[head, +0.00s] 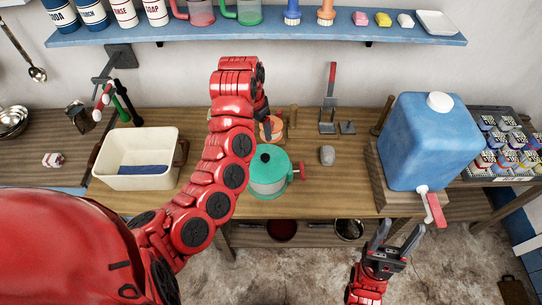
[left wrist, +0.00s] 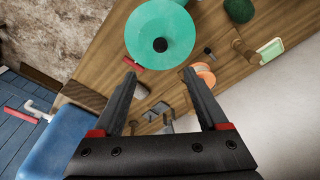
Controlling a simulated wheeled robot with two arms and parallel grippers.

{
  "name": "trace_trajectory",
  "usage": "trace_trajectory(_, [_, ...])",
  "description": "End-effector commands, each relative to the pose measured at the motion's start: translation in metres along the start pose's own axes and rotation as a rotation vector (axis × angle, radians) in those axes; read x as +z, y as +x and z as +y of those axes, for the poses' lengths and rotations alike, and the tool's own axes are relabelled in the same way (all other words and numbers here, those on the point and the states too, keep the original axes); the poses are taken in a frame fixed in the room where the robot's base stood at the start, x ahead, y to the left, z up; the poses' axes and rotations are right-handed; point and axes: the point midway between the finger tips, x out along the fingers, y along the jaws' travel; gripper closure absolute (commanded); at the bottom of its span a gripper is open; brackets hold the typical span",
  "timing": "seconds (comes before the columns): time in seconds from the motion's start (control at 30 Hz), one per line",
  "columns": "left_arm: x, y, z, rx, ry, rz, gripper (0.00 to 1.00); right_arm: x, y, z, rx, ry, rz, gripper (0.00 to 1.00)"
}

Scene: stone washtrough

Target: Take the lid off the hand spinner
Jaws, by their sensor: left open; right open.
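The left wrist view shows the lid from above (left wrist: 178,25), with the knob (left wrist: 160,45) just beyond the fingertips. My left gripper (left wrist: 159,73) is open and empty, and lies behind the spinner in the head view, where its fingers are partly hidden by my arm. My right gripper (head: 401,229) is open and empty, in front of the bench at the right, away from the spinner.
A cream basin (head: 120,178) stands at the left. An orange item (head: 277,125) is close behind the spinner, and a grey stone-like item (head: 327,155) to its right. A blue water container (head: 425,140) with a red-handled tap stands further right. A blue shelf (head: 250,35) runs above.

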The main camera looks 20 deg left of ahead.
Motion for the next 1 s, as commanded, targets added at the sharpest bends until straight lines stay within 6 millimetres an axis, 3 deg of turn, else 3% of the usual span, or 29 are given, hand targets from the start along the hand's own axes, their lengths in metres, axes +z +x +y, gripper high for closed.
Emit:
trace_trajectory(0.2, [0.003, 0.037, 0.0, 0.001, 0.001, -0.005, 0.24, 0.007, -0.043, -0.002, 0.0, 0.0, -0.001, 0.42])
trace_trajectory(0.7, [0.002, 0.106, 0.0, -0.002, 0.0, -0.001, 0.24, 0.022, -0.131, -0.006, 0.0, 0.0, 0.0, 0.42])
trace_trajectory(1.0, [0.0, 0.121, 0.001, 0.001, -0.001, 0.0, 0.24, 0.021, -0.124, -0.006, 0.0, 0.0, 0.0, 0.42])
